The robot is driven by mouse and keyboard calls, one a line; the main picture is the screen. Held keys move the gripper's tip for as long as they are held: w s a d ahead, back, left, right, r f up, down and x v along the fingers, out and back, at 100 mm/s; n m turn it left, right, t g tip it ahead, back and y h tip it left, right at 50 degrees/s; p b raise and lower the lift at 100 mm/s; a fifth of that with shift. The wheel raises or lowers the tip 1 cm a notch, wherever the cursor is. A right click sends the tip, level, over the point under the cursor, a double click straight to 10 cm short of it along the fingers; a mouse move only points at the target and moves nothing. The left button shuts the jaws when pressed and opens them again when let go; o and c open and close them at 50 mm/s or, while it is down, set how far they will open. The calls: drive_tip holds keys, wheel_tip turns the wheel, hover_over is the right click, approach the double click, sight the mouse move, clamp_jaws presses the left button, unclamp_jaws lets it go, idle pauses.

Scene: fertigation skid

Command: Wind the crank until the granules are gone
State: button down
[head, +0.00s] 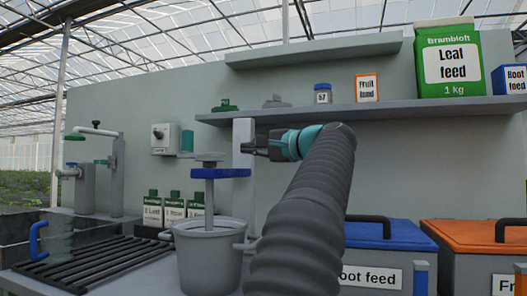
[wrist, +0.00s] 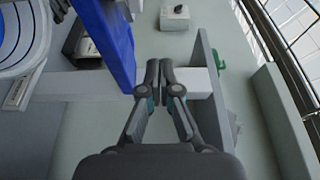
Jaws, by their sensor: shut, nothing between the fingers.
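A grey bucket (head: 208,255) stands on the bench in the head view, with a blue crossbar (head: 222,173) above it on a shaft. A grey crank piece (head: 208,158) sits on top of the crossbar. My gripper (head: 250,147) is shut and empty, to the right of the crank and a little above the crossbar, apart from both. In the wrist view my gripper's fingertips (wrist: 158,66) are together, beside the blue crossbar (wrist: 106,40). The round bucket rim (wrist: 40,45) shows at the left edge there. No granules can be made out; the bucket's inside is mostly hidden.
A grey post (head: 243,165) stands behind my gripper, below a shelf (head: 300,115) with jars and feed packs. Several green-capped bottles (head: 173,207) stand behind the bucket. Blue (head: 385,235) and orange (head: 480,236) lidded bins are at right. A slatted rack (head: 95,262) lies at left.

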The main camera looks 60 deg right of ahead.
drive_tip(key=x, duration=0.3)
drive_tip(key=f+x, duration=0.1)
drive_tip(key=x, duration=0.1)
drive_tip(key=shift+w+a, duration=0.25)
drive_tip(key=shift+w+a+b, duration=0.35)
drive_tip(key=shift+w+a, duration=0.05)
drive_tip(key=shift+w, duration=0.25)
drive_tip(key=shift+w+r+y+p, duration=0.15)
drive_tip(key=shift+y+p, duration=0.15)
drive_tip(key=shift+p, duration=0.15)
